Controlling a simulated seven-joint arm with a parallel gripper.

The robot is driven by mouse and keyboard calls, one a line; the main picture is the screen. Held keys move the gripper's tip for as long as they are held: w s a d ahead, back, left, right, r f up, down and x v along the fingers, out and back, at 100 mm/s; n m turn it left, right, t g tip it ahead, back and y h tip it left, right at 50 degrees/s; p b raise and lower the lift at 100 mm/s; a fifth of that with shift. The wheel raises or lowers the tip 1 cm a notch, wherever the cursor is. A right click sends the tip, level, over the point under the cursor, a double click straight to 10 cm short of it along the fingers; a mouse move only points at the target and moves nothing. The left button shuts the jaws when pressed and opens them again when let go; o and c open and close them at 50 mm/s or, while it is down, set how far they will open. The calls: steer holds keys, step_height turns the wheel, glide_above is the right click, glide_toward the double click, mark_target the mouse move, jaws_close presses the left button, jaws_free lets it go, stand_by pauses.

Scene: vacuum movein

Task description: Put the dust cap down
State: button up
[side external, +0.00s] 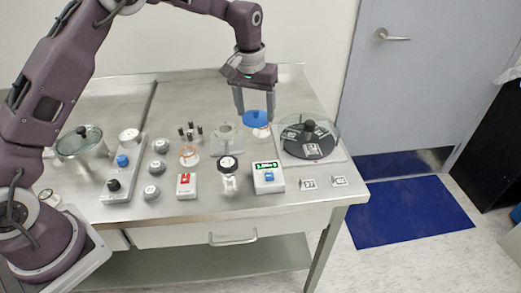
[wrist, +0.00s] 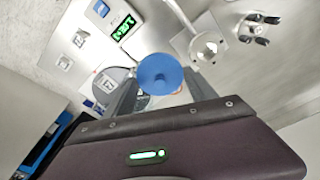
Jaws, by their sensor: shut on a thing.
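The blue round dust cap (side external: 256,121) is between the fingertips of my gripper (side external: 255,114), which is shut on it. The cap is held above the steel table (side external: 330,183), toward the back right. I cannot tell whether the two touch.
A glass dome (side external: 328,133) over a dark disc on a white base stands close on the right. In front are a box with a green display (side external: 267,177) and a black-topped fitting (side external: 228,164). Bare tabletop lies behind.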

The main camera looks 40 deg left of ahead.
mark_target(263, 155)
steer(key=d+f+m, duration=0.1)
steer(key=d+m, duration=0.1)
steer(key=m, duration=0.1)
steer(key=shift+f, duration=0.2)
step_height(263, 155, down, 10)
steer(key=shift+w+d, duration=0.1)
steer(key=shift+f, duration=0.2)
steer(key=o, duration=1.2)
steer(key=r, duration=0.4)
steer(key=s+r, duration=0.1)
steer(key=r, duration=0.3)
steer(key=s+r, duration=0.1)
steer(key=r, duration=0.3)
steer(key=shift+r, duration=0.3)
